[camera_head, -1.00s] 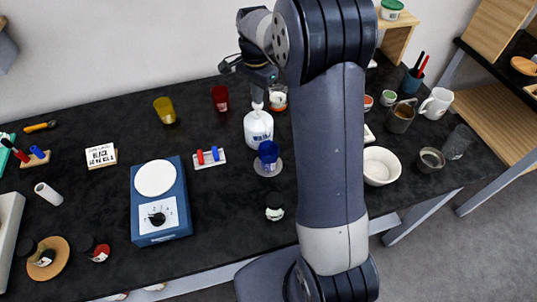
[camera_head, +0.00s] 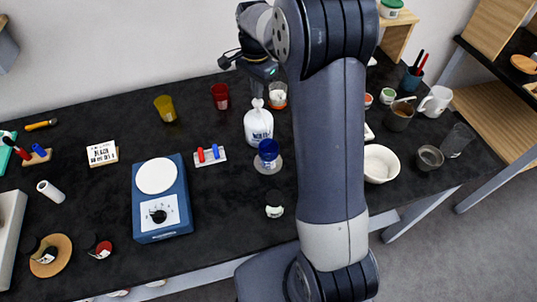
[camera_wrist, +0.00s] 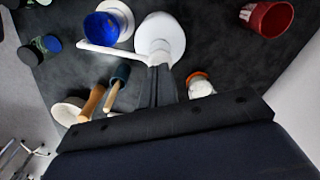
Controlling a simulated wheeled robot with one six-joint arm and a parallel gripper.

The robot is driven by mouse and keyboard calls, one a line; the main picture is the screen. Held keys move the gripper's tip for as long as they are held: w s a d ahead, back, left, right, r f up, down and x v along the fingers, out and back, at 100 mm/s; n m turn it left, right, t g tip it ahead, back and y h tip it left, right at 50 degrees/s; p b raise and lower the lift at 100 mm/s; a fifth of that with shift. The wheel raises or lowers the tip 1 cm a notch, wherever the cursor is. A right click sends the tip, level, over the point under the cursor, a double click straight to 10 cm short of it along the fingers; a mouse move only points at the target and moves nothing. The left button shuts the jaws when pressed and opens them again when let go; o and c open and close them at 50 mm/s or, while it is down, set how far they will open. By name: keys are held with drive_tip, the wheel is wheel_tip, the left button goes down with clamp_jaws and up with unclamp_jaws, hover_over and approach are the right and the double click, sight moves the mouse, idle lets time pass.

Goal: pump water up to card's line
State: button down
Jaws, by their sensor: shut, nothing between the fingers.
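The white pump bottle (camera_head: 258,126), with blue lettering, stands upright at the middle of the counter. In the wrist view its white body (camera_wrist: 160,36) and long spout show, the spout reaching toward the blue cup (camera_wrist: 100,28). The blue cup (camera_head: 268,149) stands on a pale round coaster (camera_head: 267,168) in front of the bottle. Its water level is not visible. The card (camera_head: 101,153) stands at the left; its small writing is not clearly legible. My gripper (camera_wrist: 157,70) is shut and empty, above the pump head; contact cannot be told.
A red cup (camera_head: 220,96) and an orange-rimmed jar (camera_head: 277,95) are behind. A white bowl (camera_head: 381,163) lies right of my arm.

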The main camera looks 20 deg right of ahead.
drive_tip(key=shift+f+b, duration=0.8)
drive_tip(key=shift+f, duration=0.65)
drive_tip(key=shift+r, duration=0.2)
drive_tip(key=shift+r+p, duration=1.25)
drive_tip(key=shift+r, duration=0.15)
drive_tip(key=shift+f, duration=0.2)
drive_tip(key=shift+f+b, duration=0.9)
drive_tip(key=shift+f, duration=0.4)
drive_tip(key=shift+r+p, duration=1.15)
drive_tip(key=shift+r, duration=0.3)
drive_tip(key=shift+r, duration=0.15)
